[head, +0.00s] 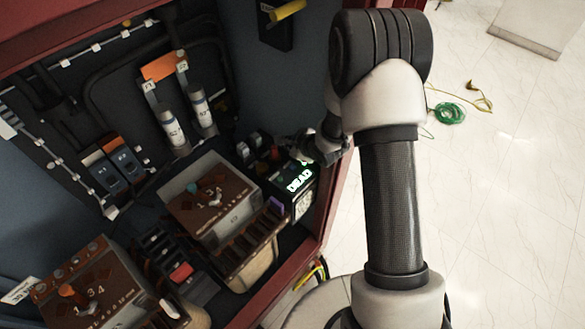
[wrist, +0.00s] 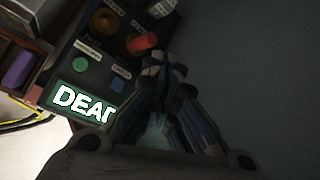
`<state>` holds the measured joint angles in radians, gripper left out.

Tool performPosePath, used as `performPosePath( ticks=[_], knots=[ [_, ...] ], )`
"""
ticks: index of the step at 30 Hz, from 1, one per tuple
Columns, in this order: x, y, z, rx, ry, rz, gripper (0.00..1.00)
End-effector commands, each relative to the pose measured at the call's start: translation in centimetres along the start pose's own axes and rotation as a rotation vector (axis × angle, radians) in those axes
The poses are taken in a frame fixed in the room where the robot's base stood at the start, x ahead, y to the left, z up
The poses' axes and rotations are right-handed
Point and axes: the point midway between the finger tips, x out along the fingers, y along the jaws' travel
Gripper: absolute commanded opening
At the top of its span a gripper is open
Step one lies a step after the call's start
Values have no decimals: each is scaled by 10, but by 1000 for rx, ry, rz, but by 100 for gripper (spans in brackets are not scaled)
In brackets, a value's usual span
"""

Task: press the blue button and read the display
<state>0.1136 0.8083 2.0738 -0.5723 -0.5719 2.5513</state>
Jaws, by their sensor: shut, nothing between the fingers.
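A dark tester box (head: 306,207) stands in the cabinet's right corner. Its lit display (head: 299,180) reads "DEAD" in the head view. In the wrist view the display (wrist: 83,104) shows the same word with its last letter partly covered by my gripper. A small blue button (wrist: 104,90) sits just above the display, under a white label. My gripper (wrist: 163,66) is shut and empty over the box's right side, beside the red knob and right of the blue button. In the head view my gripper (head: 312,147) partly hides the box's top.
A red knob (wrist: 141,43), a green button (wrist: 80,63) and an orange button (wrist: 105,21) share the panel. A brown-topped transformer (head: 212,197) stands left of the box. The red cabinet edge (head: 336,205) is close on the right.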

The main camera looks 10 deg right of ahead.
Motion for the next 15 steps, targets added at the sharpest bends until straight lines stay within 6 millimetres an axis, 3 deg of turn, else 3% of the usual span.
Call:
performPosePath(
  ticks=[15],
  knots=[
    [44,34,-33,0,2,3,0]
  ],
)
